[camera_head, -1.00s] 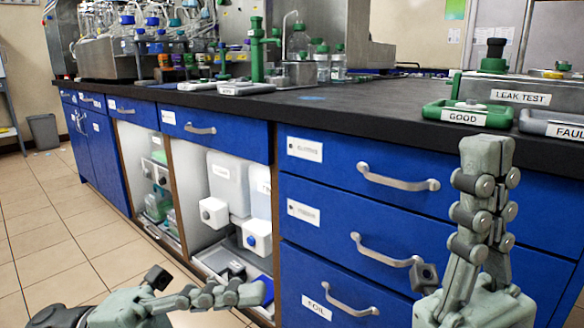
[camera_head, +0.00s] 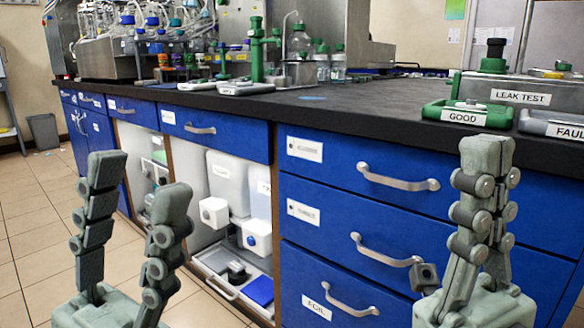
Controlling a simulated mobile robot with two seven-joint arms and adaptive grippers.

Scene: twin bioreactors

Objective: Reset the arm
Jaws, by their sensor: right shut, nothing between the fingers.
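My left gripper (camera_head: 139,178) points upward in the lower left. Its two fingers stand wide apart with nothing between them. My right gripper (camera_head: 487,150) points upward on the right, in front of the blue drawers. Its fingers are shut together and hold nothing. Both grippers stand apart from the bench and its contents.
A black bench top (camera_head: 385,108) runs across the view above blue drawers (camera_head: 335,215) with grey handles. An open cabinet holds white containers (camera_head: 228,182) and a flat blue item (camera_head: 260,290) on a low tray. A green GOOD tray (camera_head: 440,113) sits above my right gripper.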

